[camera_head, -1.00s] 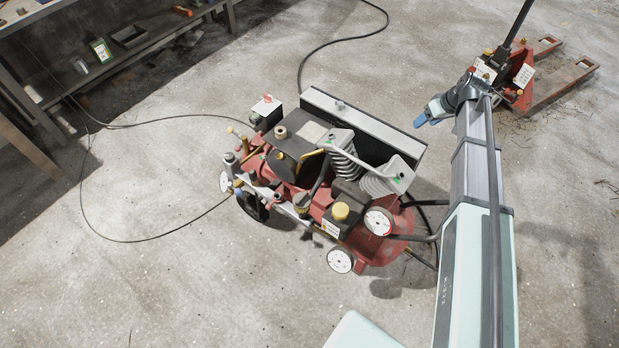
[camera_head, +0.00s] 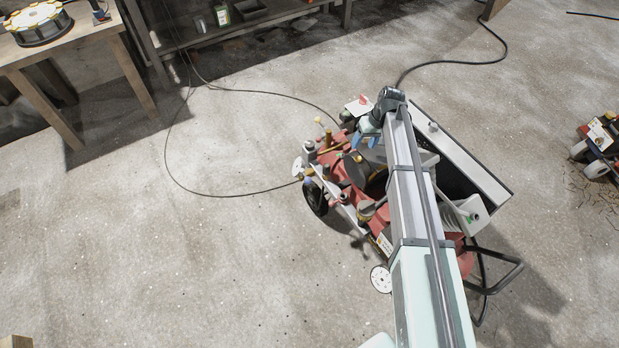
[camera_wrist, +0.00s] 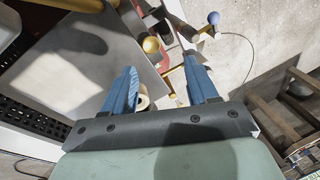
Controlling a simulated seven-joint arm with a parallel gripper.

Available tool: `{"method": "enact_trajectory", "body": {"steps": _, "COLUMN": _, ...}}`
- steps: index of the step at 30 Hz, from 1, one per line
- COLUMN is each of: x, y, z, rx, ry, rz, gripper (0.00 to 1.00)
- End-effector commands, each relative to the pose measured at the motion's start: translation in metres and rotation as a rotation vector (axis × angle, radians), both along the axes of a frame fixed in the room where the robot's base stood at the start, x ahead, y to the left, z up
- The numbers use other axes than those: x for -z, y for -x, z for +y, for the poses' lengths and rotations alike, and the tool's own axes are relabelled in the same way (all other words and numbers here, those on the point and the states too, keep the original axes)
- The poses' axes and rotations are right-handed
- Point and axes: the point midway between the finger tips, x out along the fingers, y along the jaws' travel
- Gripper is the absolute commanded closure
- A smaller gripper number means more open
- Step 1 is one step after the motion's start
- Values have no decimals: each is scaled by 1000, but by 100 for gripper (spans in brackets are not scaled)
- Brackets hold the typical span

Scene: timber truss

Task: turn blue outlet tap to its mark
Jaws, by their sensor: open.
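A small blue ball knob (camera_wrist: 213,17) shows near the top of the wrist view, on a short stem beside brass and red fittings. It looks like the blue outlet tap; its mark is too small to make out. In the head view I cannot pick this tap out for certain. My gripper (camera_head: 366,138) is over the far-left part of the red compressor (camera_head: 334,172). In the wrist view my gripper (camera_wrist: 160,63) has its two blue fingers apart with nothing held. The knob lies beyond the right fingertip, apart from it.
The compressor's long grey panel (camera_head: 462,150) stands right of my arm, and my arm hides much of the machine. A dark cable (camera_head: 215,194) loops over the floor at left. A wooden table (camera_head: 92,35) stands far left. The floor in front is clear.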

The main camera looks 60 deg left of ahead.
Motion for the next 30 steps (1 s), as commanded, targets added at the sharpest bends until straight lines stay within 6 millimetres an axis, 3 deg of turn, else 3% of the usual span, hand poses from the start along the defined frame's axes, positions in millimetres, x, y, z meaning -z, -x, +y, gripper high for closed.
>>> {"method": "enact_trajectory", "body": {"steps": 1, "x": 11, "y": 22, "z": 18, "rx": -16, "ry": 15, "rz": 2, "gripper": 42}}
{"method": "enact_trajectory", "body": {"steps": 6, "x": 39, "y": 84, "z": 55, "rx": -43, "ry": 60, "rz": -1, "gripper": 42}}
{"method": "enact_trajectory", "body": {"steps": 12, "x": 59, "y": 131, "z": 77, "rx": -62, "ry": 91, "rz": -5, "gripper": 42}}
{"method": "enact_trajectory", "body": {"steps": 20, "x": 73, "y": 145, "z": 82, "rx": -65, "ry": 100, "rz": -6, "gripper": 42}}
{"method": "enact_trajectory", "body": {"steps": 30, "x": 126, "y": 155, "z": 85, "rx": -67, "ry": 100, "rz": -5, "gripper": 42}}
